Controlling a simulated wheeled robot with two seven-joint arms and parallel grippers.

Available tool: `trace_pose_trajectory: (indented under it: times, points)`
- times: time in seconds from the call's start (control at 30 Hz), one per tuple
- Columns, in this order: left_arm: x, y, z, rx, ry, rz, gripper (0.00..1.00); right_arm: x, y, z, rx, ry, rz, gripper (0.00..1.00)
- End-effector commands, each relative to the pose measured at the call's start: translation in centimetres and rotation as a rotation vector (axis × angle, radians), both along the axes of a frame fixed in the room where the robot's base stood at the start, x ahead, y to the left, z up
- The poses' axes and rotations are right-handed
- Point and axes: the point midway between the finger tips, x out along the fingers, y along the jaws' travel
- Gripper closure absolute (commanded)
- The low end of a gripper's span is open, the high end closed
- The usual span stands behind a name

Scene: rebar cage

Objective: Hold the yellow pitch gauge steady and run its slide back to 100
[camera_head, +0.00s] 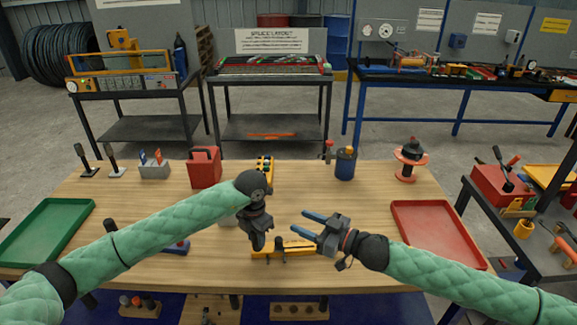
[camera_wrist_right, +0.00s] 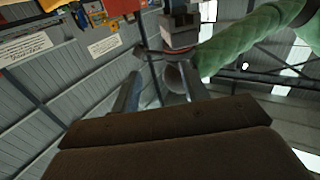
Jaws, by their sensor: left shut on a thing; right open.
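The yellow pitch gauge (camera_head: 300,247) lies on the wooden table near its front edge, in the head view. A small dark part, seemingly its slide (camera_head: 281,251), sits near the middle of the bar. My left gripper (camera_head: 259,242) reaches down at the gauge's left end and is shut on it; its fingers partly hide that end. My right gripper (camera_head: 306,224) is open and empty, its blue fingers pointing left above the gauge's right half. Its two fingers also show apart in the right wrist view (camera_wrist_right: 158,92). The gauge's scale marks are too small to read.
A red tray (camera_head: 440,232) lies on the right and a green tray (camera_head: 42,232) on the left. Behind stand a red container (camera_head: 204,168), a blue pot (camera_head: 345,164) and a red spool (camera_head: 410,160). A blue-based object (camera_head: 176,248) lies under my left arm.

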Motion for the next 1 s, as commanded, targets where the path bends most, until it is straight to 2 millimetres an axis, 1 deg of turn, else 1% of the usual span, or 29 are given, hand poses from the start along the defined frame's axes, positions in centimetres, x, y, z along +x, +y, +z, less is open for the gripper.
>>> trace_pose_trajectory:
  times: [0.27,0.53,0.77,0.93,1.0]
  points:
    - [0.0,0.0,0.1,-0.001,-0.001,0.0,1.0,1.5,0.7,1.7,-0.03,-0.139,0.059,0.55]
    - [0.0,0.0,0.1,-0.001,-0.001,0.0,1.0,3.6,1.4,3.4,-0.094,-0.291,0.099,0.55]
    - [0.0,0.0,0.1,-0.001,-0.001,0.0,1.0,6.3,2.0,5.8,-0.155,-0.439,0.091,0.55]
    - [0.0,0.0,0.1,-0.001,-0.001,0.0,1.0,8.0,2.4,7.8,-0.159,-0.494,0.067,0.55]
    - [0.0,0.0,0.1,-0.001,-0.001,0.0,1.0,8.4,2.8,8.8,-0.147,-0.505,0.062,0.55]
